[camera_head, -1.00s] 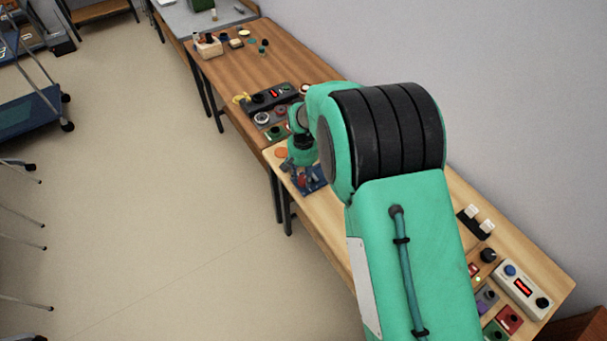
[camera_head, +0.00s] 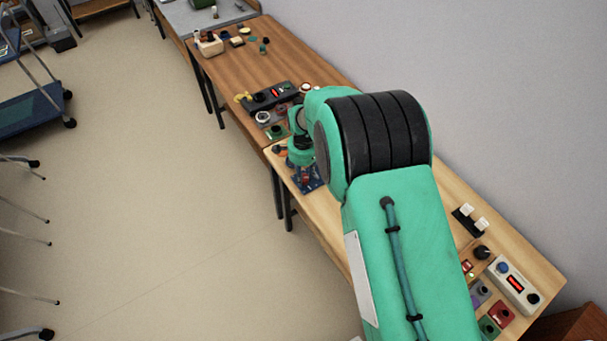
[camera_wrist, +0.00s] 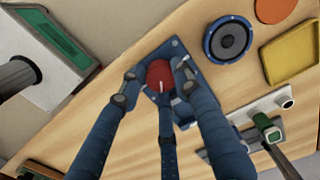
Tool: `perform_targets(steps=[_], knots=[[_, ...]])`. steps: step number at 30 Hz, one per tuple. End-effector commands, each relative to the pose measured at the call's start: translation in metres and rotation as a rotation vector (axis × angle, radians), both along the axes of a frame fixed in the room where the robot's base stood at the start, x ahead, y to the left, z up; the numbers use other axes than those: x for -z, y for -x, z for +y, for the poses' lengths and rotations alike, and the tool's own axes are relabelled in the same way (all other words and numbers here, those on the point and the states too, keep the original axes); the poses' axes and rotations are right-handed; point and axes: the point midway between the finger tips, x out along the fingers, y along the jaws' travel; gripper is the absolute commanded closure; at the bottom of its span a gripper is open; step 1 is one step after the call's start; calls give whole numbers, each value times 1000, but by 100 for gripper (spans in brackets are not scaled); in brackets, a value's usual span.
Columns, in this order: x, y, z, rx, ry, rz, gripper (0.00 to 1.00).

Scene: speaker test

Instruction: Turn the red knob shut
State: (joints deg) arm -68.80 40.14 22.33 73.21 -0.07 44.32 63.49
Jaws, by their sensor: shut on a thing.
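The red knob (camera_wrist: 159,74) is round with a short white mark on top, seen in the wrist view. It sits on a dark blue base plate (camera_wrist: 180,50) on the wooden table. My gripper (camera_wrist: 157,84) is shut on the knob, with blue fingers at its left and right sides and a third finger below it in the picture. In the head view my gripper (camera_head: 303,172) is over the blue plate (camera_head: 313,186) at the table's left edge, and it hides most of the knob.
In the wrist view a blue-rimmed speaker-like disc (camera_wrist: 229,40), an orange disc (camera_wrist: 273,9) and a yellow tray (camera_wrist: 292,55) lie to the right. Control boxes (camera_head: 515,287) stand at the table's near end.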

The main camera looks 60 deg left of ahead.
Motion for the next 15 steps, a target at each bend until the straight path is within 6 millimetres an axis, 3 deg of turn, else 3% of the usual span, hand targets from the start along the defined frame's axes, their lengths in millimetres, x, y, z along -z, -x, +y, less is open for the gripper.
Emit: perform_targets(steps=[1, 15], knots=[[4, 7, -3, 38, 11, 7, 94], [5, 7, -1, 322, 9, 6, 93]])
